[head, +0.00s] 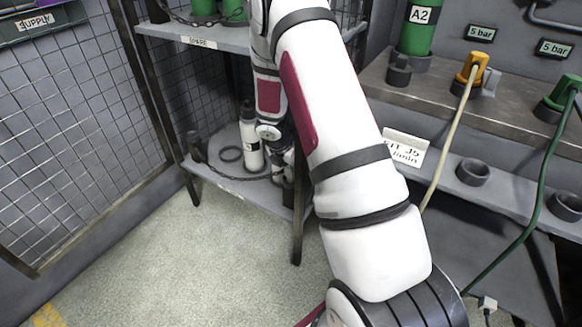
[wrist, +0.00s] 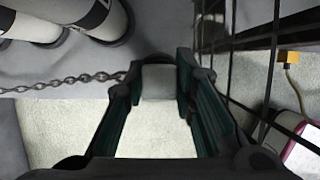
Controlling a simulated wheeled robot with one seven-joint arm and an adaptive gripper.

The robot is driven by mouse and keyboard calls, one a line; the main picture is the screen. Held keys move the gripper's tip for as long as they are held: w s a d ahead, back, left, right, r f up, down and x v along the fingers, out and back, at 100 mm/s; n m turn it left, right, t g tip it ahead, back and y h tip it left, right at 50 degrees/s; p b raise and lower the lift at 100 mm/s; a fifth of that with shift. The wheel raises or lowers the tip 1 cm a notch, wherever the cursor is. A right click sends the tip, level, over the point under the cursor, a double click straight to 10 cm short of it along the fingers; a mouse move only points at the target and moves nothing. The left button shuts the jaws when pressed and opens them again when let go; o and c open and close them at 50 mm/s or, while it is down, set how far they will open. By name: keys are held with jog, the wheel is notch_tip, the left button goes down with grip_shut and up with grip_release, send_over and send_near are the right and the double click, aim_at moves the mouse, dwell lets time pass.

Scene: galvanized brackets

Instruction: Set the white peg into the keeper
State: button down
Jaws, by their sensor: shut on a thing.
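My gripper (wrist: 158,84) is shut on a pale grey, block-like piece (wrist: 158,80), which I take for the white peg. A chain (wrist: 70,83) runs from the left to the fingertips and seems to join this piece. In the head view my arm reaches down to the lower shelf, and the fingertips and peg are mostly hidden there. The chain (head: 235,176) droops across that shelf from a dark post (head: 195,143). A dark stub (head: 288,191) below my gripper may be the keeper; its opening does not show. The keeper is not clear in the wrist view.
Wire mesh (wrist: 255,75) is close on the right in the wrist view. A bench (head: 450,105) with hoses stands right.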

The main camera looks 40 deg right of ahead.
jog(key=shift+f, duration=0.3)
jog(key=c, duration=1.2)
grip_release()
jog(key=shift+c, duration=0.2)
jog(key=v, duration=1.2)
jog(key=shift+w, duration=0.1)
